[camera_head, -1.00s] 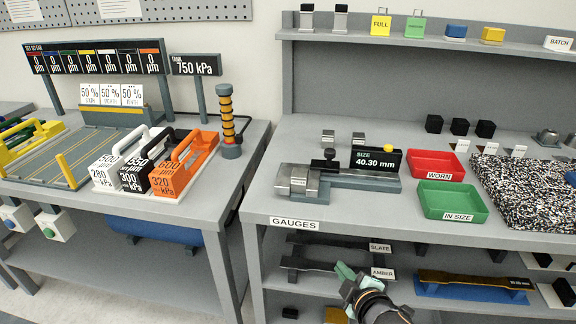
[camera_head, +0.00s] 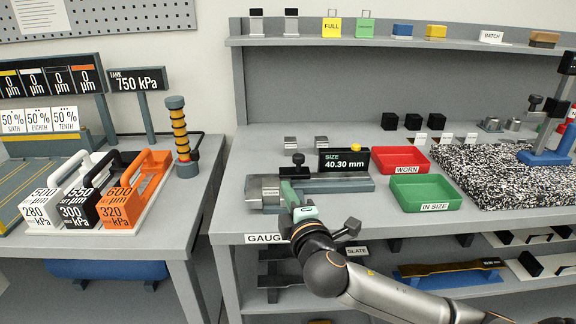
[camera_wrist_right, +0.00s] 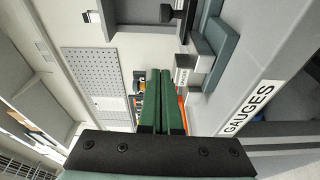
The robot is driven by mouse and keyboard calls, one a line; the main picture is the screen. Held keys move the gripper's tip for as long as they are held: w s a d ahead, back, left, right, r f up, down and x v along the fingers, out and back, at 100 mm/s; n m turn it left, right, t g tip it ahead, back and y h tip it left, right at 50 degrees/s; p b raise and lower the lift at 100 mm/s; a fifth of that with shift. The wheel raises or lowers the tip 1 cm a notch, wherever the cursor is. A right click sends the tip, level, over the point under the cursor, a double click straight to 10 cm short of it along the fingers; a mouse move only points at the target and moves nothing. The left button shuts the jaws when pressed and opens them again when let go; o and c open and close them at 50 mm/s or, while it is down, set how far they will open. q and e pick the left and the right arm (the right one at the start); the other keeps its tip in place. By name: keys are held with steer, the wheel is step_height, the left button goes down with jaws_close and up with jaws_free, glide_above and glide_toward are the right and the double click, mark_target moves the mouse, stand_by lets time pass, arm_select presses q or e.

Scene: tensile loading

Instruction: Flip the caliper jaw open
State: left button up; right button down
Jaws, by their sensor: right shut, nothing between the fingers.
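The caliper sits on the gauge bench, with a grey base (camera_head: 345,185), silver jaw blocks (camera_head: 265,193) at its left end and a dark knob (camera_head: 298,159) on top. Its display (camera_head: 343,161) reads 40.30 mm. My right gripper (camera_head: 290,193) has green fingers and is at the front of the caliper, beside the silver blocks, partly covering them. In the right wrist view its fingers (camera_wrist_right: 164,100) lie together with nothing between them, and the caliper base (camera_wrist_right: 222,45) is to their upper right. I cannot tell whether they touch the caliper. My left gripper is not in view.
A red WORN tray (camera_head: 400,158) and a green IN SIZE tray (camera_head: 425,193) stand right of the caliper. A speckled mat (camera_head: 485,175) lies farther right. The GAUGES label (camera_head: 265,239) marks the bench front edge.

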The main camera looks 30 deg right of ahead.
mark_target(277, 179)
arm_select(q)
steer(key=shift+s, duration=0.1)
arm_select(e)
steer(key=shift+w+d, duration=0.1)
steer(key=shift+w, duration=0.25)
steer(key=x, duration=0.8)
steer(key=shift+w, duration=0.3)
steer(key=d, duration=0.3)
steer(key=shift+w+d+f, duration=0.1)
steer(key=shift+w+d, duration=0.05)
steer(key=shift+d, duration=0.5)
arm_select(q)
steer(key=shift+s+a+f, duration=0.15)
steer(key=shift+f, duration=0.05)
arm_select(e)
steer(key=shift+d, duration=0.1)
